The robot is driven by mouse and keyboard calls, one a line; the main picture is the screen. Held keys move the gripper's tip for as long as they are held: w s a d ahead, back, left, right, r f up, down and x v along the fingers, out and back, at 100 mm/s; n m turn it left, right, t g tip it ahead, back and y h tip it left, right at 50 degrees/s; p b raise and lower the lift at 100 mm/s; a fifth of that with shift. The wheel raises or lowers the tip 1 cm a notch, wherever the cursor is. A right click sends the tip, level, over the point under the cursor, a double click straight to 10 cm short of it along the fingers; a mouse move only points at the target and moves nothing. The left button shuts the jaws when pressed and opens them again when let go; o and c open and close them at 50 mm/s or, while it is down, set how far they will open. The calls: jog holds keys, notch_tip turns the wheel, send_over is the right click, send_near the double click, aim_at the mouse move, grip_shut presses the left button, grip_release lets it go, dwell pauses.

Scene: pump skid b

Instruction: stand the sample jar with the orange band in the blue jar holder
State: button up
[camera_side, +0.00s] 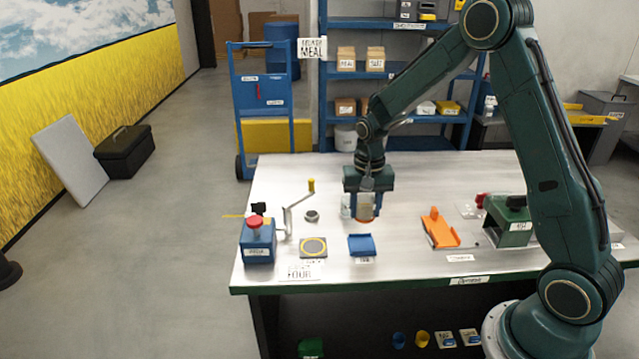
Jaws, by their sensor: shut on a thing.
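My gripper (364,211) points down over the middle of the table and is shut on a jar (365,206). The jar looks upright, pale with an orange-brown part; its band is too small to make out clearly. The gripper's fingers hide part of its sides. A small blue holder (361,245) with a label at its front lies on the table, nearer the camera than the jar and apart from it. I see nothing standing in it.
A pale clear item (346,206) shows just left of the jar. A crank (298,210), a ring (312,216), a round-marked pad (313,247) and a blue box with a red button (257,240) stand left. An orange tray (440,229) and green box (508,222) lie right.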

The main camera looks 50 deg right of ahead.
aim_at(361, 245)
jog(key=shift+f, duration=4.05)
jog(key=shift+f, duration=0.15)
jog(key=o, duration=1.1)
notch_tip(361, 245, up, 12)
jog(key=shift+f, duration=0.1)
jog(key=shift+r, duration=0.25)
jog(key=shift+r, duration=0.1)
